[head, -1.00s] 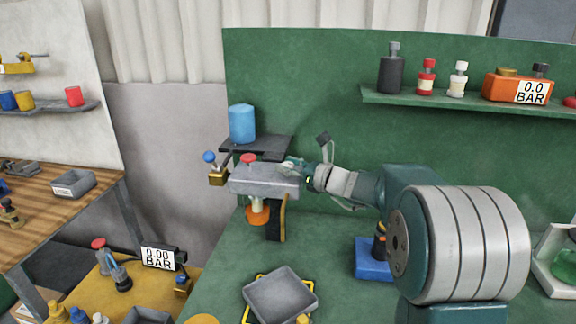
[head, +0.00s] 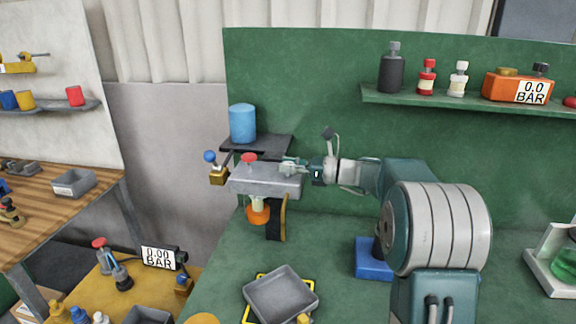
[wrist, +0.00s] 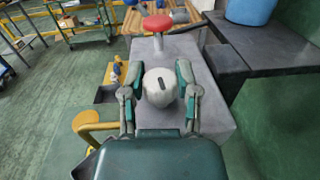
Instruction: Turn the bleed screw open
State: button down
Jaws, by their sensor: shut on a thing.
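A grey block (head: 262,186) stands on a bracket at the left end of the green bench, with a red knob (head: 249,158) on its top. In the wrist view a round, pale bleed screw (wrist: 158,96) with a dark slot sits on the block's top, nearer me than the red knob (wrist: 157,23). My gripper (wrist: 161,82) is shut on the bleed screw, one finger on each side. In the head view my gripper (head: 292,164) reaches in from the right at the block's top; the screw is too small to make out there.
A blue cylinder (head: 242,123) stands on a dark shelf (head: 270,148) behind the block. A blue-knobbed brass fitting (head: 217,174) is at its left. Below lie a grey tray (head: 281,292) and a blue box (head: 374,258). A shelf of bottles (head: 450,103) hangs at right.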

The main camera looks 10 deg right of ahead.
jog(key=shift+w+n+g+y, duration=0.1)
jog(key=shift+n+g+y, duration=0.5)
jog(key=shift+n+g, duration=0.5)
jog(key=shift+g, duration=0.4)
jog(key=shift+c, duration=1.7)
grip_release()
jog(key=v, duration=1.2)
jog(key=shift+w, duration=0.1)
